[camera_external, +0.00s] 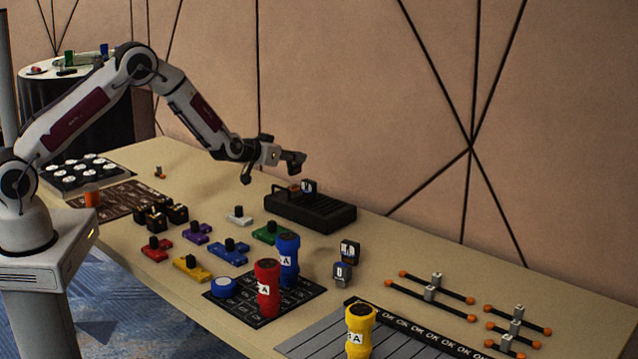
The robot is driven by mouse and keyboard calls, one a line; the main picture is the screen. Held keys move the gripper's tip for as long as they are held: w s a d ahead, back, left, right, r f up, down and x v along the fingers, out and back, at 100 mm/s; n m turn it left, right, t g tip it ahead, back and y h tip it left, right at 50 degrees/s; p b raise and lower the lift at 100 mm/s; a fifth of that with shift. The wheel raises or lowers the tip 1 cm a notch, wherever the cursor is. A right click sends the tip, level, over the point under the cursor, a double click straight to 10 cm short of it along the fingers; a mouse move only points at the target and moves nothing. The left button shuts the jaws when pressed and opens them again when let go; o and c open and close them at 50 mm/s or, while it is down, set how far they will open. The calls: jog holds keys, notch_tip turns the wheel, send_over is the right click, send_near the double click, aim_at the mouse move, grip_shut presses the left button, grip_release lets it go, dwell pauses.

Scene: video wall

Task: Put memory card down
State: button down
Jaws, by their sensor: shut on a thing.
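My gripper (271,170) is above the table, just left of and above a black slotted box (312,214). It is shut on what I take to be the memory card, but the held thing is too small and dark to make out between the fingers. A small dark block with a pale mark (309,187) stands upright at the back of the slotted box. Two similar small marked blocks, one dark (350,250) and one grey (342,273), stand on the table further right.
Colored blocks with black knobs, such as a blue one (228,252), lie left of the box. Red (268,288) and blue (288,262) cylinders stand on a black mat. A yellow cylinder (360,330) and black rods with orange ends (430,290) are at the right.

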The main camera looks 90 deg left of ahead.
jog(key=shift+f, duration=0.6)
jog(key=c, duration=2)
grip_release()
jog(key=shift+r, duration=0.15)
jog(key=shift+r, duration=0.45)
jog(key=shift+s+d+r, duration=0.1)
jog(key=shift+d, duration=0.05)
jog(key=shift+v, duration=5.8)
